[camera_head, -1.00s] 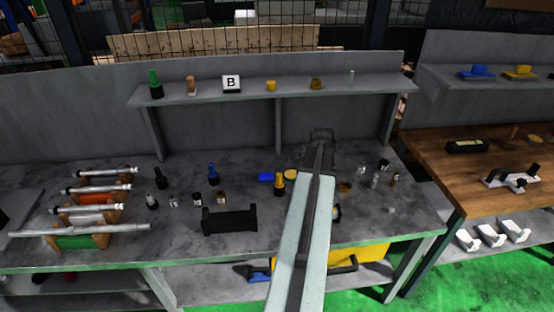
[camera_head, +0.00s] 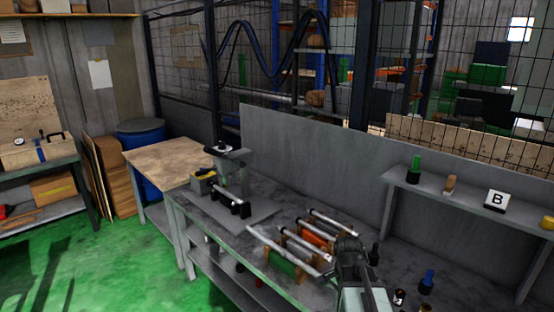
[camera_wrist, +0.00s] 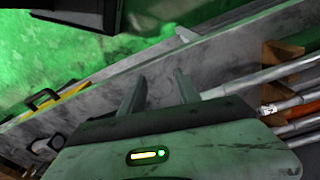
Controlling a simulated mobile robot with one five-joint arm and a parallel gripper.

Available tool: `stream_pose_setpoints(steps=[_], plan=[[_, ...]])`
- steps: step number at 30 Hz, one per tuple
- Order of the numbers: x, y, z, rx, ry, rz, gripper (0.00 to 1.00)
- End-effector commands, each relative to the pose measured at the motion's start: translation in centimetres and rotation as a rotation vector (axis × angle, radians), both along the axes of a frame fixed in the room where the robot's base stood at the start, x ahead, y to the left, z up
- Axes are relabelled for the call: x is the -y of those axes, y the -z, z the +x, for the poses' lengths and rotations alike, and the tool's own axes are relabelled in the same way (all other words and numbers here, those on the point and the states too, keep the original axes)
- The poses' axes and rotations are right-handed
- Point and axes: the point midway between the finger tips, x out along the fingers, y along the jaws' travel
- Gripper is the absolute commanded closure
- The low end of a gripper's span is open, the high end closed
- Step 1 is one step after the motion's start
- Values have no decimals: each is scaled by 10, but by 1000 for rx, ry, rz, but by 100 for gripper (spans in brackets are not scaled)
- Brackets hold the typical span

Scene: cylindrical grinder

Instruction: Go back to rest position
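My gripper (camera_wrist: 159,78) shows in the wrist view with its two fingers apart and nothing between them. It is over the grey workbench (camera_wrist: 205,62), whose edge runs diagonally behind the fingers. In the head view my arm (camera_head: 355,275) stands at the bottom, right of centre, just in front of the rack of metal rods (camera_head: 312,238). The fingertips cannot be made out there. The rods also show at the right of the wrist view (camera_wrist: 270,75), close beside my gripper.
A measuring stand (camera_head: 235,170) is on the bench's left end. A wooden table (camera_head: 165,160) and blue barrel (camera_head: 140,140) stand further left. Small tools and a "B" sign (camera_head: 497,201) are on the shelf at right. Green floor (camera_head: 110,235) is open at left.

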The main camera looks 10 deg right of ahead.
Motion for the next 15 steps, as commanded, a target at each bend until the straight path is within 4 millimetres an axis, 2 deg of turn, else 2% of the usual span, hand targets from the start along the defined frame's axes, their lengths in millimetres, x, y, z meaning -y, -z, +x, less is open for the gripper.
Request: stream_pose_setpoints(steps=[1, 3, 5, 6, 12, 15], plan=[[-32, 0, -2, -5, -120, 6, 62], [-71, 0, -6, -13, -302, 18, 62], [-98, 0, -14, -22, -482, 28, 62], [-106, 0, -18, -26, -581, 34, 62], [-108, 1, -27, -40, -937, 56, 62], [-108, 1, -27, -44, -1043, 56, 62]])
